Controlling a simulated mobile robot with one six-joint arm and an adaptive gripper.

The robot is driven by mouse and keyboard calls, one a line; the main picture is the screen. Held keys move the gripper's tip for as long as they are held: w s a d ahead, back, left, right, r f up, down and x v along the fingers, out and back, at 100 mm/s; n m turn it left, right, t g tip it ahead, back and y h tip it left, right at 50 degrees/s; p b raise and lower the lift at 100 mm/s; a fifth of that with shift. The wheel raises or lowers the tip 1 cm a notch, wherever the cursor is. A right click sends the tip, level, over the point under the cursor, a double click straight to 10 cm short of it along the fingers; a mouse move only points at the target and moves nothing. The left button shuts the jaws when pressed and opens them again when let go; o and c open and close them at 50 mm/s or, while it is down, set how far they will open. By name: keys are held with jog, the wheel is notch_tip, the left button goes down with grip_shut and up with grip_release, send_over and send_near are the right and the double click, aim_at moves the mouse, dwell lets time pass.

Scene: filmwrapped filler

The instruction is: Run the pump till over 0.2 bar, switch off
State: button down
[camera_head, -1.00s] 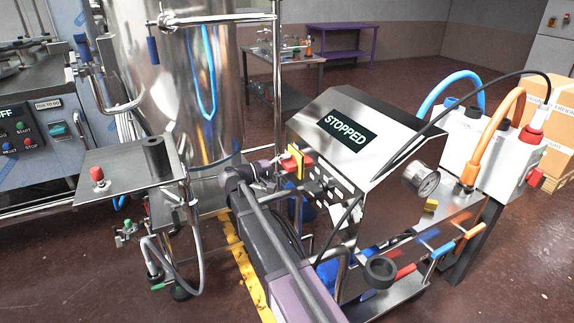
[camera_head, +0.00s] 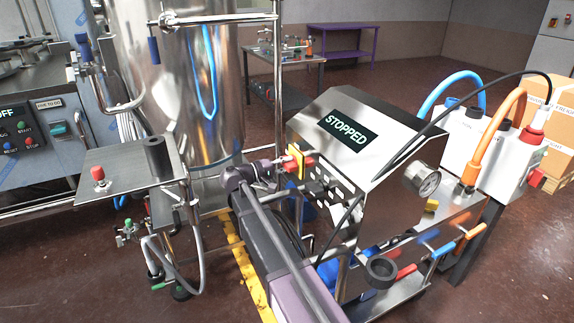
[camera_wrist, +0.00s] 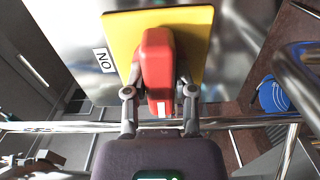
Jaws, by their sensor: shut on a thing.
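A red rotary switch handle (camera_wrist: 156,65) stands on a yellow plate (camera_wrist: 197,42) on the pump's metal housing. In the wrist view the handle runs up and down the picture, and an "ON" label (camera_wrist: 105,60) is to the left of the plate. My gripper (camera_wrist: 160,90) is shut on the handle, one finger on each side. In the head view my gripper (camera_head: 282,166) is at the switch (camera_head: 300,157). The pump display (camera_head: 348,133) reads "STOPPED". A round pressure gauge (camera_head: 423,180) is on the right of the housing; its reading is too small to tell.
A shiny tank (camera_head: 185,100) stands behind left. A small metal shelf (camera_head: 125,172) with a red button is left of my arm. A black cable crosses the housing.

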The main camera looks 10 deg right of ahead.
jog(key=shift+m, duration=0.3)
jog(key=m, duration=0.3)
jog(key=shift+m, duration=0.3)
jog(key=m, duration=0.4)
jog(key=shift+m, duration=0.3)
jog(key=m, duration=0.4)
jog(key=shift+m, duration=1.8)
jog(key=shift+d, duration=0.1)
